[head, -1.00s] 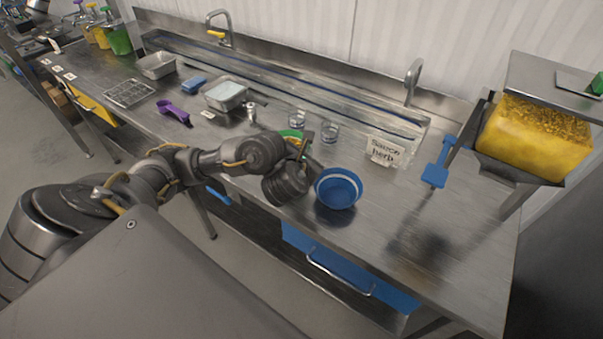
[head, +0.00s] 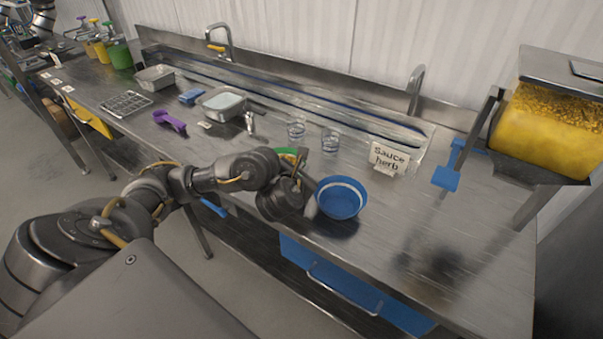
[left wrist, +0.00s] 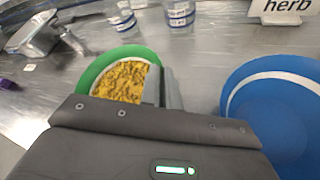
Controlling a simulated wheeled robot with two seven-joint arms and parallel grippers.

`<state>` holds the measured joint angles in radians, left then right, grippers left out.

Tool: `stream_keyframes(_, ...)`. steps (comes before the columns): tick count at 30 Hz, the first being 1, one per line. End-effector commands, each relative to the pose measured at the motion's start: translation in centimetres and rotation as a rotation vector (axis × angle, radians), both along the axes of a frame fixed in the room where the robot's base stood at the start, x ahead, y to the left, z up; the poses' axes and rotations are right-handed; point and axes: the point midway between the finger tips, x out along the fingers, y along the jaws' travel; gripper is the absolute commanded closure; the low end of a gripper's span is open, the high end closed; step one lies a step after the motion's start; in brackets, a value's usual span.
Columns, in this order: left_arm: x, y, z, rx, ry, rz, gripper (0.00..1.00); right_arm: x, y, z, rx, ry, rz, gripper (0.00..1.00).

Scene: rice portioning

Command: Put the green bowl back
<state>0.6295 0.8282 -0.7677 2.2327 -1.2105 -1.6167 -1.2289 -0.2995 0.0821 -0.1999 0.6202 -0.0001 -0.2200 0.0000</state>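The green bowl (left wrist: 91,72) holds yellow grains in the left wrist view. My left gripper (left wrist: 164,88) has one finger inside its right wall and one outside, closed on the rim. In the head view only a strip of the green bowl (head: 288,151) shows behind my left gripper (head: 300,162); the arm hides the rest. It is over the bench left of the blue bowl; I cannot tell whether it touches the bench. My right gripper is not in view.
The blue bowl (head: 341,199) stands close to the right. Two glasses (head: 296,128) (head: 331,140) stand behind. A sign (head: 388,158) and a yellow grain dispenser (head: 548,120) are farther right. The front right bench is clear.

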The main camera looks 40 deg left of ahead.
Motion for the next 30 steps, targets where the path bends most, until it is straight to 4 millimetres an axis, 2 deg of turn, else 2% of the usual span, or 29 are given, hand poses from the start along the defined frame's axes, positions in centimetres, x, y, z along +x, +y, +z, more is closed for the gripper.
stream_keyframes(1,0.0,0.0,0.1,0.0,0.0,0.0,1.0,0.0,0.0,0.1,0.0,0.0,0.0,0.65)
stream_keyframes(7,0.0,0.0,0.0,0.0,0.0,0.0,0.73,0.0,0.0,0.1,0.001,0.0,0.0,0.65)
stream_keyframes(15,-0.1,0.0,0.1,0.0,0.0,0.0,0.73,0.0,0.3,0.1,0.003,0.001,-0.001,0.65)
stream_keyframes(19,-0.8,-0.4,0.7,0.0,-0.001,-0.001,0.73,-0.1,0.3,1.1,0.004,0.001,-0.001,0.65)
stream_keyframes(27,-5.4,-2.1,3.0,-0.003,0.003,-0.002,0.73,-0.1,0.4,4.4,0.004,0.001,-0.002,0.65)
stream_keyframes(30,-7.1,-2.8,3.6,-0.003,0.001,-0.003,0.73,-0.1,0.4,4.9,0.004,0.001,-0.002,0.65)
